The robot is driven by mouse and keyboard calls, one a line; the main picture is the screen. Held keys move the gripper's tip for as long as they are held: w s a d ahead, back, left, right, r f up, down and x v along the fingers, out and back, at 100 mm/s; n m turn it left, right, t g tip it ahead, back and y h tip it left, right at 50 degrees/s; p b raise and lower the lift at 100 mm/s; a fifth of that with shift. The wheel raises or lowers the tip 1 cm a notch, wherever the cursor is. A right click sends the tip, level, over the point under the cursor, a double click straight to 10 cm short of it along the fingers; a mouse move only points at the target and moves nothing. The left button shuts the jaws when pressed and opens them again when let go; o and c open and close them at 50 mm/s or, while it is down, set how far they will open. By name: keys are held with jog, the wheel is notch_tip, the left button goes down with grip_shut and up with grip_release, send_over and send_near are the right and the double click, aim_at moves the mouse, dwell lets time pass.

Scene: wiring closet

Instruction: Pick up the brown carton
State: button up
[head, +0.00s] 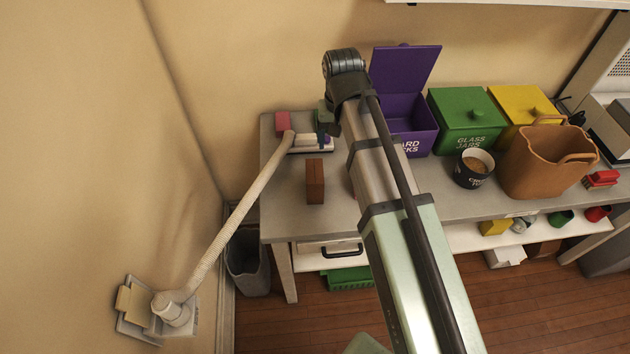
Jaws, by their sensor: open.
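The brown carton (315,182) stands on the left part of the grey worktop (285,215) in the head view, a small box with its top and front showing. Nothing touches it. My gripper (333,122) is at the far end of my arm, above the back of the worktop and farther back than the carton. It is open and apart from the carton. Its fingertips are mostly hidden by my wrist and cannot be made out clearly.
A pink block (283,123) sits behind the carton near a pale hose (240,210). Right of my arm stand a purple open bin (405,75), green bin (463,105), yellow bin (520,103), dark cup (473,175) and tan basket (530,175). Worktop around the carton is clear.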

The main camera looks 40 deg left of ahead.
send_near(315, 170)
jog(key=w, duration=0.1)
jog(key=shift+n, duration=0.3)
notch_tip(315, 170, down, 8)
jog(key=shift+s+r, duration=0.1)
jog(key=shift+s+d+f, duration=0.1)
jog(key=shift+s+f, duration=0.1)
jog(key=shift+f, duration=0.55)
jog(key=shift+s+f, duration=0.2)
jog(key=shift+f, duration=1.65)
jog(key=c, duration=1)
